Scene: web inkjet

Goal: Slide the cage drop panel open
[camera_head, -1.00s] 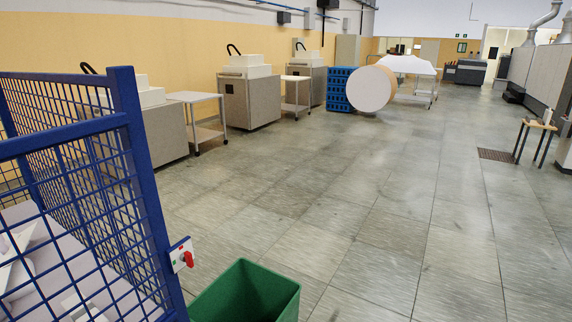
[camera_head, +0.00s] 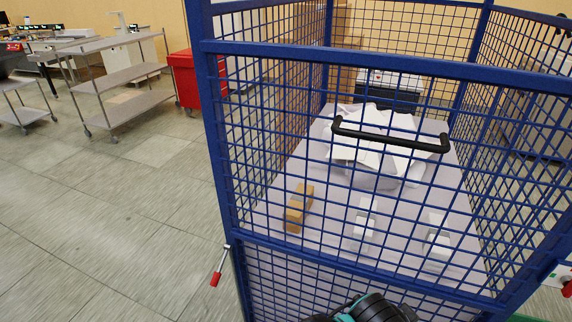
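The blue mesh cage stands close in front of me. Its front drop panel (camera_head: 265,130) is upright and closes off the upper front of the cage. A black bar handle (camera_head: 390,136) is fixed across the upper part of the panel. A lever with a red grip (camera_head: 216,278) sits at the cage's left front post. Through the mesh I see a pale table with a heap of white paper (camera_head: 372,150), a brown box (camera_head: 298,207) and small white blocks. Part of my own arm shows at the bottom middle, below the handle. Neither gripper's fingers are in view.
Behind on the left stand a grey shelf cart (camera_head: 125,85) and a red cabinet (camera_head: 197,78). The floor (camera_head: 120,220) left of the cage is clear.

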